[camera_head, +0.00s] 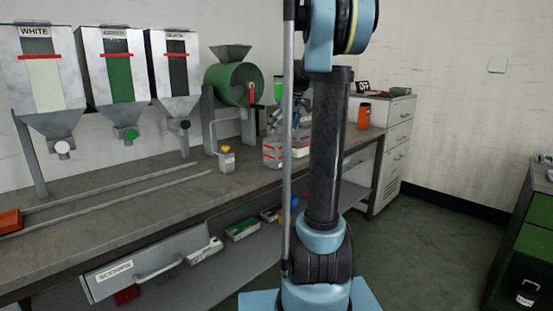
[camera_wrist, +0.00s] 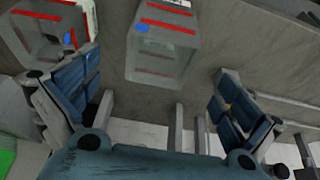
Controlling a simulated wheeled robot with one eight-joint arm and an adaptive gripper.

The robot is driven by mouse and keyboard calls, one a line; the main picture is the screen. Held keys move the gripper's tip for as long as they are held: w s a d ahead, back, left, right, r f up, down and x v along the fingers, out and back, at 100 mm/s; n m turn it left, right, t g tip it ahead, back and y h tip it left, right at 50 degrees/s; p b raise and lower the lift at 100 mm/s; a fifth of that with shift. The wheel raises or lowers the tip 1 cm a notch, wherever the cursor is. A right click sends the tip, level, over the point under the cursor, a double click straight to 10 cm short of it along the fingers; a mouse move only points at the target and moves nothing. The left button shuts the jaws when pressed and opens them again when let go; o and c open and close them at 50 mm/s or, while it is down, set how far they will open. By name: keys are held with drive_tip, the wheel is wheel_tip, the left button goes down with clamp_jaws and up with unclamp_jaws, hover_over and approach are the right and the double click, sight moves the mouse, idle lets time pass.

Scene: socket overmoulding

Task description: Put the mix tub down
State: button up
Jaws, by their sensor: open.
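Two clear tubs with red bands stand on the bench (camera_head: 110,195); I cannot tell which one is the mix tub. One tub (camera_head: 272,155) is in the middle of the head view, and the other (camera_head: 300,149) is partly hidden by my arm. In the wrist view a tub (camera_wrist: 163,52) with a blue mark lies beyond the gap between my fingers, and a second red-edged tub (camera_wrist: 42,38) is at upper left. My gripper (camera_wrist: 160,98) is open, with nothing between its blue-padded fingers.
Hoppers marked WHITE (camera_head: 45,80), green (camera_head: 115,75) and black (camera_head: 176,75) line the wall. A green machine (camera_head: 228,84) stands beside them. A small yellow-topped container (camera_head: 226,158) sits near the tubs. An orange container (camera_head: 364,115) is farther right. The bench front is largely clear.

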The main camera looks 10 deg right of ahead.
sight(274, 149)
drive_tip(key=shift+w+a+x, duration=0.1)
drive_tip(key=shift+w+x, duration=0.05)
drive_tip(key=shift+x, duration=2.9)
drive_tip(key=shift+w+a+x, duration=0.15)
drive_tip(key=shift+w+x, duration=0.05)
drive_tip(key=shift+x, duration=2.85)
drive_tip(key=shift+s+r, duration=0.1)
drive_tip(key=shift+r, duration=0.05)
drive_tip(key=c, duration=0.9)
drive_tip(key=shift+r, duration=0.1)
drive_tip(key=shift+c, duration=0.2)
